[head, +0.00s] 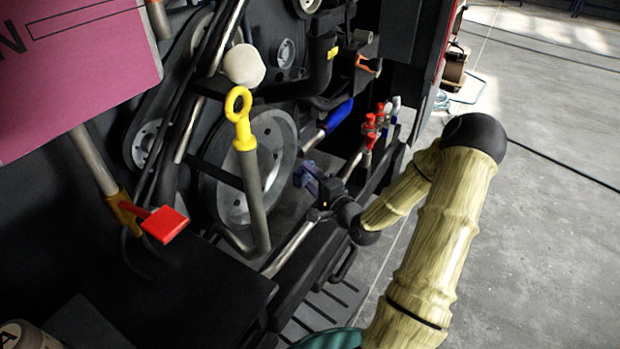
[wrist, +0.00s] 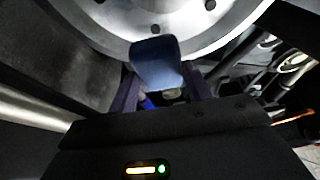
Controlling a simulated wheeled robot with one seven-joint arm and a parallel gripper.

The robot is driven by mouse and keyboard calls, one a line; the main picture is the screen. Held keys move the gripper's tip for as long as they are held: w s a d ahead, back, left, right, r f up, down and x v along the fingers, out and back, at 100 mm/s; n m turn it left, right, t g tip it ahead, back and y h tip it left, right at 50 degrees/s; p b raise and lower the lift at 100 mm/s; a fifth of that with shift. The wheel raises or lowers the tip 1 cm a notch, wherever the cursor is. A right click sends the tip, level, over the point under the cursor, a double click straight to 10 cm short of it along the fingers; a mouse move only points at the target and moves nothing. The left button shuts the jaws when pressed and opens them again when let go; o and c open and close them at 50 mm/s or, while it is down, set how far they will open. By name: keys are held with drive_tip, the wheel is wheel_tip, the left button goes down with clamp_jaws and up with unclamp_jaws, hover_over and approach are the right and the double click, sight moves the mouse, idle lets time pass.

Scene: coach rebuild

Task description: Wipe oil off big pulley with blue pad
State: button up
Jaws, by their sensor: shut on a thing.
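The big pulley (head: 262,150) is a large grey metal disc in the engine bay, partly hidden behind a dipstick tube in the head view. Its lower rim and several bolt holes show at the top of the wrist view (wrist: 205,40). My gripper (head: 309,178) is to the right of the pulley in the head view. In the wrist view, my gripper (wrist: 163,92) is shut on the blue pad (wrist: 158,62). The pad overlaps the pulley's lower rim there; I cannot tell whether they touch. I cannot make out any oil on the pulley.
A yellow-ringed dipstick (head: 241,120) stands in front of the pulley. A white cap (head: 244,65) is above it, and a red-ended lever (head: 165,224) is at the left. Red-handled valves (head: 375,120) are to the right. Open floor (head: 540,220) lies at the far right.

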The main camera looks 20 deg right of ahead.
drive_tip(key=shift+s+d+p, duration=0.15)
drive_tip(key=shift+s+d, duration=0.3)
drive_tip(key=shift+s, duration=0.2)
drive_tip(key=shift+s+d+p, duration=0.15)
drive_tip(key=shift+s+d, duration=0.25)
drive_tip(key=shift+s, duration=0.2)
drive_tip(key=shift+w+a, duration=0.1)
drive_tip(key=shift+w, duration=0.05)
drive_tip(key=shift+w+a+p, duration=0.15)
drive_tip(key=shift+w+a, duration=0.5)
drive_tip(key=shift+w, duration=0.3)
drive_tip(key=shift+w+a+p, duration=0.2)
drive_tip(key=shift+w+a, duration=0.45)
drive_tip(key=shift+w, duration=0.3)
drive_tip(key=shift+w+a+p, duration=0.15)
drive_tip(key=shift+w+a, duration=0.5)
drive_tip(key=shift+w, duration=0.3)
drive_tip(key=shift+w+a, duration=0.55)
drive_tip(key=shift+w, duration=0.3)
drive_tip(key=shift+w+d+p, duration=0.2)
drive_tip(key=shift+w+d, duration=0.3)
drive_tip(key=shift+d, duration=0.4)
drive_tip(key=shift+w+d+p, duration=0.2)
drive_tip(key=shift+w+d, duration=0.3)
drive_tip(key=shift+d, duration=0.35)
